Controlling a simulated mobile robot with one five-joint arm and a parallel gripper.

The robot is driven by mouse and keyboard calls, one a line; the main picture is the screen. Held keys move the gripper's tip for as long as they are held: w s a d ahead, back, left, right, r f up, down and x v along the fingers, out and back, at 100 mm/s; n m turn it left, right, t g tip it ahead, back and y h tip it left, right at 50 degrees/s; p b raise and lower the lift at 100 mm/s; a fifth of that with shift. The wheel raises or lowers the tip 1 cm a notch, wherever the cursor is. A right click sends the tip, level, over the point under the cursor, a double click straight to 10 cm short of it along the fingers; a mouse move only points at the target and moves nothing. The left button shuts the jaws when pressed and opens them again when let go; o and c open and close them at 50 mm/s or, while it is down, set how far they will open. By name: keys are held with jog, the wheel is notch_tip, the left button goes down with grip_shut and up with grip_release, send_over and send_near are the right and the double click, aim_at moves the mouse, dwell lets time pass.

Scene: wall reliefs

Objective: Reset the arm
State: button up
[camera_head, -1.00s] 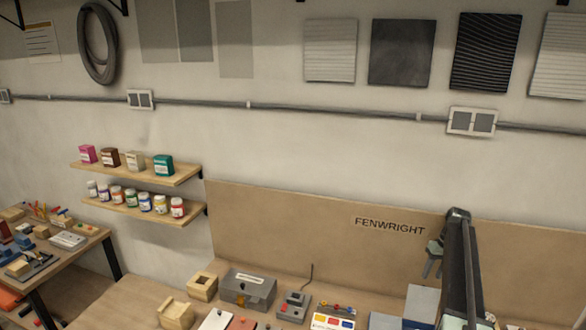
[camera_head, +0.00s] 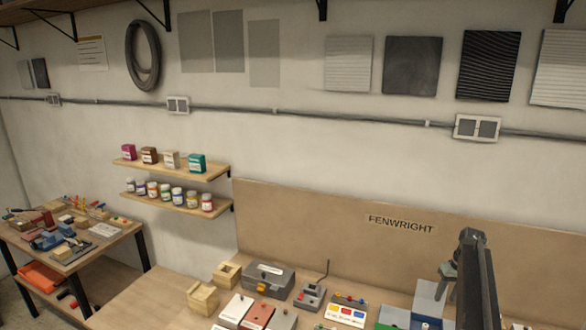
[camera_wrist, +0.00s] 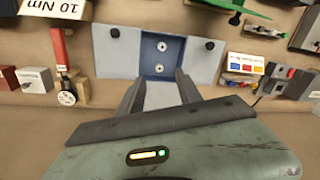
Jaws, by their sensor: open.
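My gripper (camera_head: 447,272) is at the right of the head view, beside my dark arm above the workbench. In the wrist view my gripper (camera_wrist: 157,84) shows two dark fingers spread apart, with nothing between them. Beyond the fingertips is a blue recessed panel (camera_wrist: 162,70) between pale grey side plates. The blue-grey piece (camera_head: 430,297) on the bench in the head view is partly hidden by my arm.
The bench holds a grey box (camera_head: 268,278), wooden blocks (camera_head: 203,297) and a panel with coloured buttons (camera_head: 346,310). The backboard (camera_head: 330,235) reads FENWRIGHT. Two shelves (camera_head: 175,172) of jars and boxes hang left. A cluttered side table (camera_head: 75,255) stands far left.

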jog(key=s+a, duration=0.6)
jog(key=a, duration=0.6)
jog(key=s+a+h, duration=0.1)
jog(key=s+a, duration=0.5)
jog(key=a, duration=0.6)
jog(key=s+a, duration=0.7)
jog(key=a, duration=0.5)
jog(key=s+f+b, duration=0.1)
jog(key=f+b, duration=0.3)
jog(key=s+f+b, duration=0.1)
jog(key=f+b, duration=0.4)
jog(key=a+f+b, duration=0.1)
jog(key=f+b, duration=0.4)
jog(key=shift+s, duration=0.4)
jog(key=shift+r, duration=0.15)
